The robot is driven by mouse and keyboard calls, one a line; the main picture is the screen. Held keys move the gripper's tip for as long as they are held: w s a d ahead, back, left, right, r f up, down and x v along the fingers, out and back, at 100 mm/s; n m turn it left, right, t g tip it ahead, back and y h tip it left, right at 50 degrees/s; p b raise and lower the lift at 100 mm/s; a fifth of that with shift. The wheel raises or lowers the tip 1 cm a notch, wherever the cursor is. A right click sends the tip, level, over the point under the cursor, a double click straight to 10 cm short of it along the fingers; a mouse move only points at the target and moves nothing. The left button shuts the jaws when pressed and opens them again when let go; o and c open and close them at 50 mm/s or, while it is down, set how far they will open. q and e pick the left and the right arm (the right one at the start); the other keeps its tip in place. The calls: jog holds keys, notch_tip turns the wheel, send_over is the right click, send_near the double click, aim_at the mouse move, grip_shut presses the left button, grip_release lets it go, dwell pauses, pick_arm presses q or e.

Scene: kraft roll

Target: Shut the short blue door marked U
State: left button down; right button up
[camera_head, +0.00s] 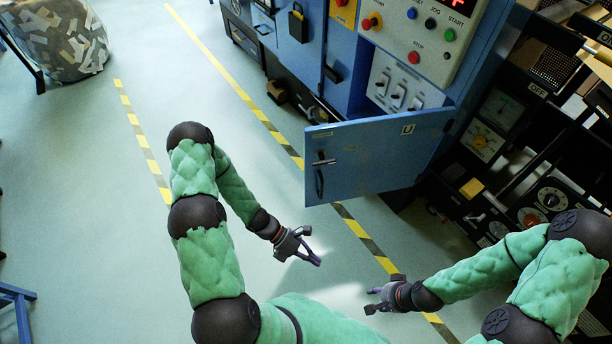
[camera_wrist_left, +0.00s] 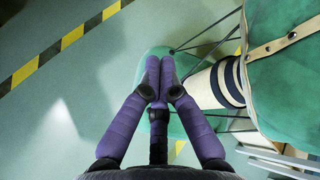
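The short blue door (camera_head: 370,160) marked U stands open, swung out from the blue cabinet (camera_head: 345,60) over the floor. Its U label (camera_head: 407,129) is near the upper right corner, and a dark handle (camera_head: 319,178) is near its left edge. The right edge is at the cabinet side. My right gripper (camera_head: 370,300) is open and empty, lower and to the right, apart from the door.
Above the door are a panel of switches (camera_head: 400,90) and a button panel (camera_head: 425,30). Dark shelves with dials (camera_head: 500,130) stand at the right. Yellow-black floor tape (camera_head: 362,232) runs beneath the door. The floor left of the door is mostly clear.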

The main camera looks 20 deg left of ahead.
aim_at(305, 177)
pick_arm(q)
jog(key=w+a+r+n+t, duration=0.3)
jog(key=w+a+n+t, duration=0.4)
jog(key=a+n, duration=0.2)
jog(key=w+a+r+n+t, duration=0.3)
jog(key=w+a+n+t, duration=0.4)
jog(key=a+n, duration=0.2)
jog(key=shift+y, duration=0.3)
jog(key=shift+w+d+b, duration=0.6)
jog(key=shift+w+b, duration=0.05)
jog(key=shift+w, duration=1.15)
jog(key=shift+w+d+b, duration=0.6)
jog(key=shift+w+b, duration=0.05)
jog(key=shift+w, duration=1.1)
jog(key=shift+w+d+b, duration=0.6)
jog(key=shift+w+b, duration=0.05)
jog(key=shift+w, duration=1.15)
